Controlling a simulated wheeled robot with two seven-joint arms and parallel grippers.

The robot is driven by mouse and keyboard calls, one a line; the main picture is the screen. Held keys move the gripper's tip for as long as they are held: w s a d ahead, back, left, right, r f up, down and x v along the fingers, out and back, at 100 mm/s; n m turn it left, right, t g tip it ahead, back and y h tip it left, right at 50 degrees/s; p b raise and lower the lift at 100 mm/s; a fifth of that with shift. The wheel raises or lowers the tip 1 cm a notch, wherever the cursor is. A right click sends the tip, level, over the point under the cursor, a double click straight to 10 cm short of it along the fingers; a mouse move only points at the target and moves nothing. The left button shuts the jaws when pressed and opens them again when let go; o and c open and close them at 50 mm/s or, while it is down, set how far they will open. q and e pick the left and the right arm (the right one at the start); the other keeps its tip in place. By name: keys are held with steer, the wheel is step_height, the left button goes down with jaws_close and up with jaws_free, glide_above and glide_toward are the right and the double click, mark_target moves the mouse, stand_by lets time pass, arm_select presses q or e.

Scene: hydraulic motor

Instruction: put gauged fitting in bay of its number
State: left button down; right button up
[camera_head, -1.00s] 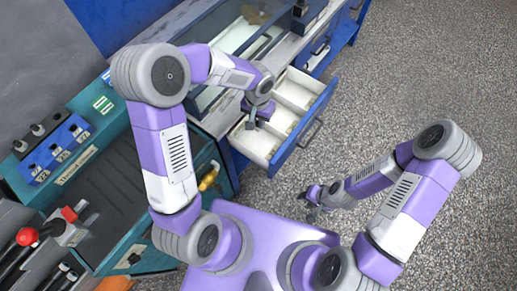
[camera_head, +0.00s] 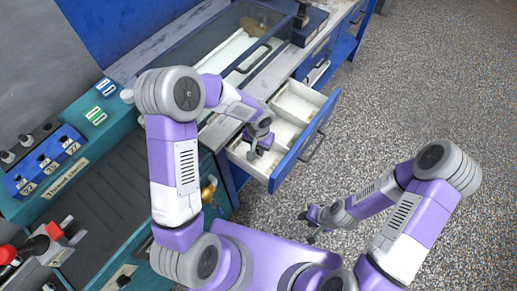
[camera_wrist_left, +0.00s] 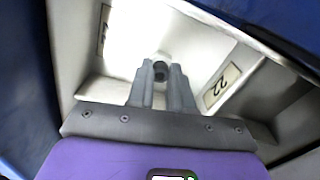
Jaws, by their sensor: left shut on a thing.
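My left gripper (camera_head: 253,153) reaches down into the open white-lined drawer (camera_head: 237,151), at its near end. In the left wrist view the left gripper (camera_wrist_left: 160,78) is shut on a small round grey fitting (camera_wrist_left: 161,63), mostly hidden between the fingers. A label reading 22 (camera_wrist_left: 221,86) is on the drawer's inside, right of the fingers. A second label (camera_wrist_left: 105,27) at upper left is not legible. I cannot tell whether the fitting touches the bay floor. My right gripper (camera_head: 309,227) hangs over the floor right of the drawer, empty, its fingers apart.
A blue block (camera_head: 47,163) with several numbered labels, including 22, stands at the left on the teal bench (camera_head: 100,175). A glass-topped case (camera_head: 225,45) lies behind the drawer. The speckled floor (camera_head: 420,80) at right is clear.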

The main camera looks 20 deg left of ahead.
arm_select(q)
steer(key=shift+f+b, duration=0.2)
steer(key=shift+b, duration=0.1)
steer(key=c, duration=1)
jaws_free()
steer(key=shift+r, duration=0.1)
steer(key=shift+r, duration=0.1)
steer(key=shift+r+p, duration=0.3)
steer(key=shift+p, duration=0.15)
step_height(320, 180, up, 12)
steer(key=p, duration=0.3)
steer(key=shift+f+p, duration=0.2)
steer(key=shift+p, duration=0.2)
